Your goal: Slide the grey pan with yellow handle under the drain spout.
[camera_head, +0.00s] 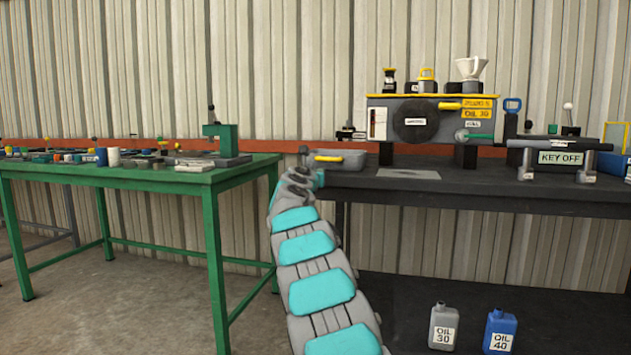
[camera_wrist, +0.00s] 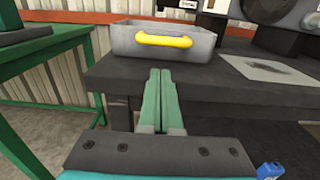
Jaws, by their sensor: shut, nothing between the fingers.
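The grey pan (camera_head: 341,158) with a yellow handle (camera_head: 328,158) sits at the left end of the dark bench. In the wrist view the pan (camera_wrist: 125,42) stands ahead of my gripper, its yellow handle (camera_wrist: 163,40) facing me. My gripper (camera_wrist: 160,75) is shut and empty, its green fingers together just short of the pan and apart from it. In the head view my arm reaches to the bench's left end. The drain spout seems to be the grey-green fitting (camera_head: 462,135) on the right side of the engine block, but this is not certain.
The engine block (camera_head: 377,122) stands on dark supports right of the pan. A flat grey plate (camera_head: 408,173) lies on the dark bench (camera_head: 450,190). A green table (camera_head: 110,180) stands to the left. Oil jugs (camera_head: 443,325) stand under the bench.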

